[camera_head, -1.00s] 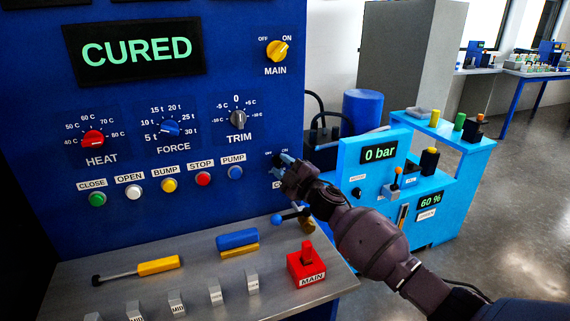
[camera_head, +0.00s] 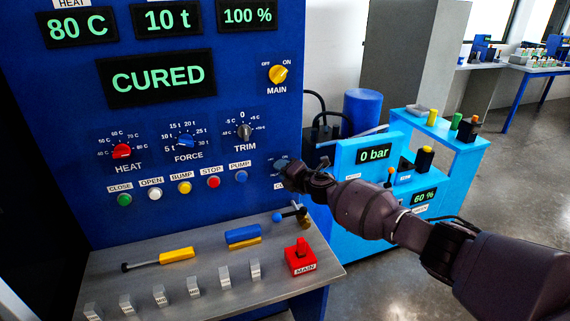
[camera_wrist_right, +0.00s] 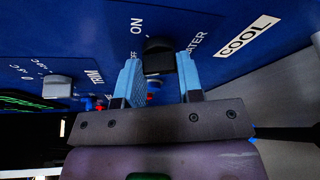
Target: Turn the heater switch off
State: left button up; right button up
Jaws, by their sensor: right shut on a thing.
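The heater switch (camera_wrist_right: 157,47) is a black knob on the blue panel. In the right wrist view it stands between ON and OFF labels, with part of the HEATER label beside it. My right gripper (camera_wrist_right: 160,72) has its two blue fingers on either side of this knob, shut on it. Which label the knob points to cannot be told. My left gripper is in neither view.
A COOL label (camera_wrist_right: 248,35) is close beside the switch. The TRIM knob (camera_head: 244,132), a row of buttons (camera_head: 184,188) and the yellow MAIN switch (camera_head: 278,74) are on the same panel. A red MAIN block (camera_head: 300,259) stands on the ledge below.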

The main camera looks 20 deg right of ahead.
pick_arm(q)
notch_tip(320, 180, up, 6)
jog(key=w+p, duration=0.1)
jog(key=p, duration=0.4)
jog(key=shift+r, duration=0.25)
pick_arm(e)
jog(key=n+g+h, duration=0.1)
jog(key=n, duration=0.2)
jog(key=shift+r+h, duration=0.1)
jog(key=shift+h, duration=0.3)
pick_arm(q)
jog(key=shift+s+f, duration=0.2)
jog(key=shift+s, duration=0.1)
pick_arm(e)
jog(key=shift+n, duration=0.3)
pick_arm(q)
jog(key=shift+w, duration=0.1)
pick_arm(e)
jog(key=o, duration=0.9)
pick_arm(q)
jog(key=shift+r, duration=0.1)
pick_arm(e)
jog(key=shift+o, duration=0.2)
pick_arm(q)
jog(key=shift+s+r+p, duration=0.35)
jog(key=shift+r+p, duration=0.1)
jog(key=shift+p, duration=0.65)
pick_arm(e)
jog(key=v, duration=1)
jog(key=shift+s, duration=0.4)
